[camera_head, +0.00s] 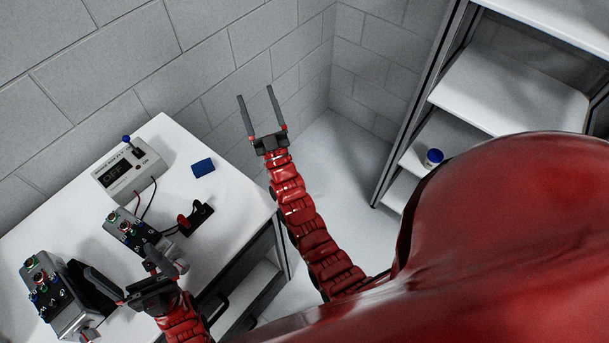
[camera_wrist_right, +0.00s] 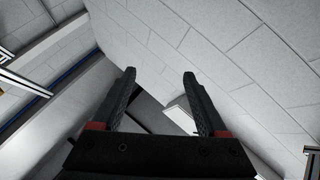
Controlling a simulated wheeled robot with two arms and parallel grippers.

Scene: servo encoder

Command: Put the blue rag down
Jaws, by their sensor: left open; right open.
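The blue rag (camera_head: 203,167) lies on the white table (camera_head: 185,140), towards its far right part, with no gripper touching it. My right gripper (camera_head: 257,94) is open and empty, raised to the right of the rag, with its fingers pointing up in the head view. In the right wrist view its two fingers (camera_wrist_right: 160,85) are apart with nothing between them. My left gripper (camera_head: 122,272) is open at the lower left, over the near part of the table, between two grey devices. Its fingers hold nothing that I can see.
A grey meter box (camera_head: 128,172) with a blue-topped lever stands at the back. A grey control box (camera_head: 130,230) and another (camera_head: 55,290) stand nearer. A black-and-red part (camera_head: 195,215) lies near the right edge. A shelf (camera_head: 500,95) stands at right, with a blue-lidded jar (camera_head: 433,157).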

